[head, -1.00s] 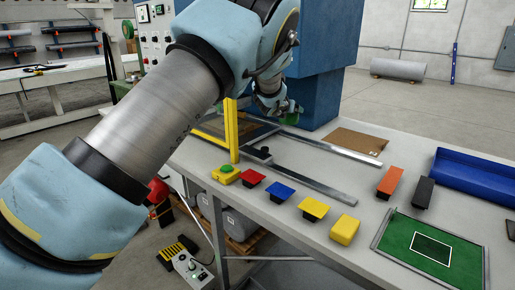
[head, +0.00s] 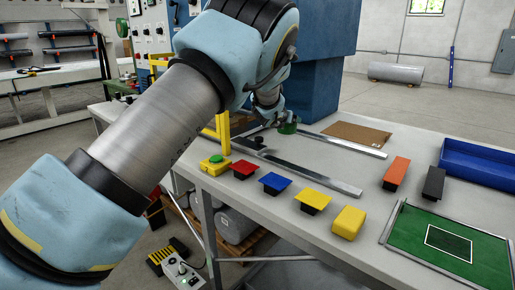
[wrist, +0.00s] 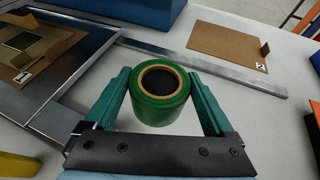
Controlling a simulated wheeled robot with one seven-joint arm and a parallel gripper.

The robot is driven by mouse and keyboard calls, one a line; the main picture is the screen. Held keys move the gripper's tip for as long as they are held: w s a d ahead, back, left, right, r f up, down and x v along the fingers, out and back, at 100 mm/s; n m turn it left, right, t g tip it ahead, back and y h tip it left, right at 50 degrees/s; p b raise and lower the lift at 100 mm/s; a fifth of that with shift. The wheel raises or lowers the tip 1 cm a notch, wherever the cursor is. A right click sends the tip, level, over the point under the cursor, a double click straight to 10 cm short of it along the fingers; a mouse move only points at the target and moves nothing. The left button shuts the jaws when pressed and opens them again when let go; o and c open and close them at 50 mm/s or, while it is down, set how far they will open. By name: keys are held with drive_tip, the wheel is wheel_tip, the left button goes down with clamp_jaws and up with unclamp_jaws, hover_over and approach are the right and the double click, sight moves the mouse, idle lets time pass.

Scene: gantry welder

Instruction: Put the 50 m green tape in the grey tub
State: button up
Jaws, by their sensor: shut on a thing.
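The green tape (wrist: 160,110) is a green roll with a tan core ring and dark centre, seen in the wrist view between my gripper's two teal fingers (wrist: 158,84). My gripper is shut on its sides. In the head view the tape is a small green shape (head: 289,127) at the end of my arm, over the far part of the grey table (head: 300,168). My gripper is partly hidden there by the arm. Whether the roll is clear of the tabletop is hard to tell. I do not see a grey tub in either current view.
A cardboard piece (head: 357,134) marked 2 in the wrist view (wrist: 228,48) and metal rails (head: 345,145) lie near the tape. Coloured blocks, including a yellow one (head: 348,222), line the front edge. A blue tray (head: 480,165) and green board (head: 415,225) are at right.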

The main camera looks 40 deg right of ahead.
wheel_tip(320, 180, down, 9)
drive_tip(key=p, duration=0.3)
drive_tip(key=shift+f, duration=0.15)
drive_tip(key=o, duration=1.4)
drive_tip(key=shift+s+a, duration=0.1)
